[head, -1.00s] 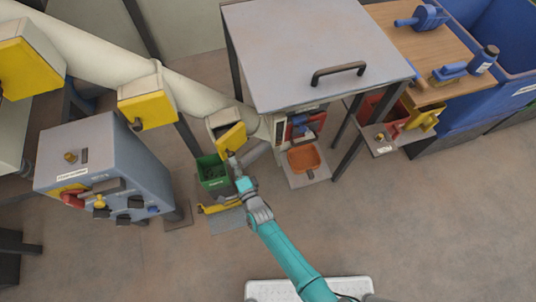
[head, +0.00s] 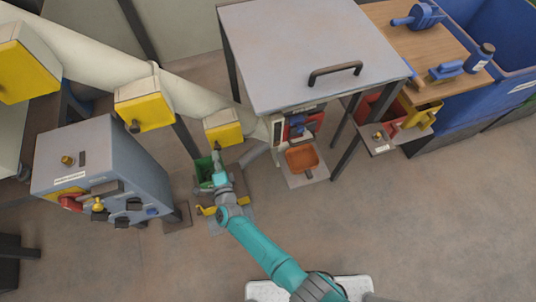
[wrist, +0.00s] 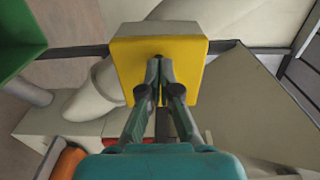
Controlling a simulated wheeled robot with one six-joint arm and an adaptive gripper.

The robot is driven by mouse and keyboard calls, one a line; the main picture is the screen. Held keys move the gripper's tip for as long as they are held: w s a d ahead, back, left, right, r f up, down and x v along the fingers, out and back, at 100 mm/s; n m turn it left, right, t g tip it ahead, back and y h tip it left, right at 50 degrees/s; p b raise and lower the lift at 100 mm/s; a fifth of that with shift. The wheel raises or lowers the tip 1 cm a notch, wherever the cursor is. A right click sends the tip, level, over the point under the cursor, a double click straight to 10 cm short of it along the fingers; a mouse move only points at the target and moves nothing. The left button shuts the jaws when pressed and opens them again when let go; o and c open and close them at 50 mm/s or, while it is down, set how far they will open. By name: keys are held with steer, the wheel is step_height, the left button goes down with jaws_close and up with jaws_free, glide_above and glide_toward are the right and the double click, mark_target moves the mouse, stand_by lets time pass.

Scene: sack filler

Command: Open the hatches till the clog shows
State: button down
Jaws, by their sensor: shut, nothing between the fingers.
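Three yellow hatches sit along a sloping pale pipe (head: 85,62) in the head view: a left hatch (head: 28,68), a middle hatch (head: 145,112) and a right hatch (head: 223,134). All three lids look closed over their boxes. My gripper (head: 217,148) is at the lower edge of the right hatch. In the wrist view, my gripper (wrist: 158,66) is shut and empty in front of that yellow lid (wrist: 190,62), its tips near the dark knob. I cannot tell whether they touch. No clog shows; the inside of the pipe is hidden.
A green bin (head: 202,168) stands below the right hatch, partly behind my arm. A grey control cabinet (head: 95,160) stands at left. A grey-topped table (head: 300,45) and an orange tray (head: 301,158) are at right. The floor at lower right is clear.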

steer(key=shift+w+a+r+m+h, duration=0.1)
steer(key=shift+w+a+m+h, duration=0.35)
steer(key=shift+h, duration=0.25)
steer(key=shift+a, duration=0.1)
steer(key=shift+w+a+r, duration=0.1)
steer(key=shift+w+r, duration=0.05)
steer(key=shift+r, duration=0.05)
steer(key=s+d, duration=0.2)
steer(key=s, duration=1)
steer(key=shift+s+d+f, duration=0.2)
steer(key=shift+s+f, duration=0.1)
steer(key=shift+f, duration=0.05)
